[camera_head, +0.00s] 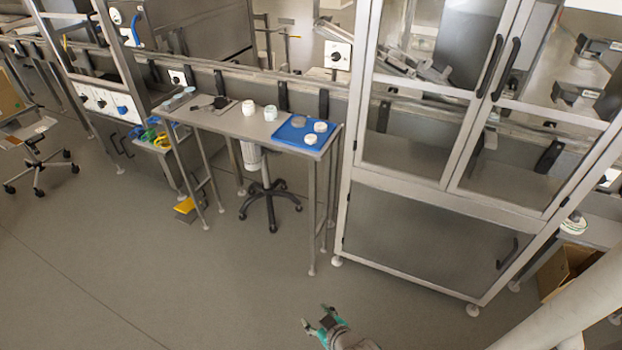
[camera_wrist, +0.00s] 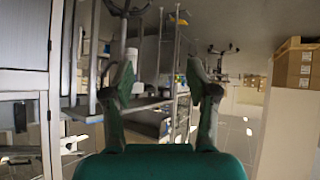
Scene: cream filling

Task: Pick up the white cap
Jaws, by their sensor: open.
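Two small round white pieces lie on the blue tray (camera_head: 287,139) at the right end of a narrow steel table: one near the tray's right side (camera_head: 320,127), one near its front edge (camera_head: 310,139). They look like caps, but I cannot tell which is the white cap. A greyish round piece (camera_head: 298,121) lies behind them. My gripper (camera_head: 317,315) is open and empty, low in the head view, over the floor and well apart from the table. In the wrist view its two fingers (camera_wrist: 160,82) are spread with nothing between them.
A white jar (camera_head: 248,107) and a pale jar (camera_head: 270,113) stand on the steel table (camera_head: 225,122), left of the tray. A wheeled stool (camera_head: 268,190) is under it. A tall glass-door cabinet (camera_head: 425,220) stands right. The floor (camera_head: 200,270) in front is clear.

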